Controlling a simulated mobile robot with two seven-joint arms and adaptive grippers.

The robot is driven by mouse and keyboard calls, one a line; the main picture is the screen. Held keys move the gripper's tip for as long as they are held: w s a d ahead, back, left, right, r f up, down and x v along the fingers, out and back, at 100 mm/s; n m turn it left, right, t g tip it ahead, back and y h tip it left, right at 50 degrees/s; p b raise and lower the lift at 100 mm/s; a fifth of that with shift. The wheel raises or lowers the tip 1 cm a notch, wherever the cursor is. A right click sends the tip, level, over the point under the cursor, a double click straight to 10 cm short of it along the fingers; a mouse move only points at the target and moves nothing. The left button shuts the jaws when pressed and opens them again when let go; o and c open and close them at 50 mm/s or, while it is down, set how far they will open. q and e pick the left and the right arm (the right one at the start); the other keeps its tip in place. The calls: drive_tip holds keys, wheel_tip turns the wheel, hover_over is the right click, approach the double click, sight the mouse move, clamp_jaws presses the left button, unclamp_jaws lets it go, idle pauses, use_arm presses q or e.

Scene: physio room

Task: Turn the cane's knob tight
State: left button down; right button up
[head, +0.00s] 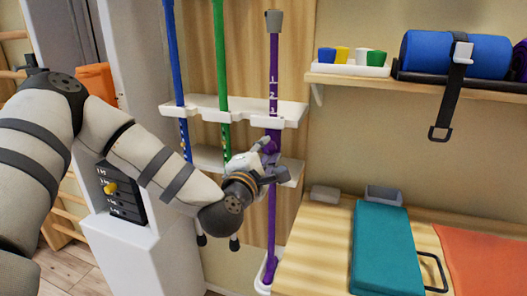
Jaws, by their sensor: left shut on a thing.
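The purple cane (272,215) stands upright in the white rack, with a grey top and white marks 1, 2, 3 on its upper shaft. Its foot is in a white holder (264,275) near the floor. My left gripper (268,172) reaches in from the left and is shut at the cane's purple collar, on the knob there. The knob itself is mostly hidden by the fingers. My right gripper is not in view.
A blue cane (174,60) and a green cane (220,60) stand left of the purple one in the white rack (205,112). A wooden bench with a teal block (384,250) is at the right. Above it, a shelf (420,88) holds cups and a blue roll.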

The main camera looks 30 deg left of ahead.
use_arm(q)
drive_tip(key=m, duration=0.5)
drive_tip(key=shift+r+m, duration=0.1)
drive_tip(key=shift+m, duration=0.2)
drive_tip(key=m, duration=1)
drive_tip(key=shift+m, duration=0.4)
drive_tip(key=m, duration=0.5)
drive_tip(key=shift+r, duration=0.1)
drive_tip(key=shift+m, duration=0.3)
drive_tip(key=c, duration=1.2)
unclamp_jaws()
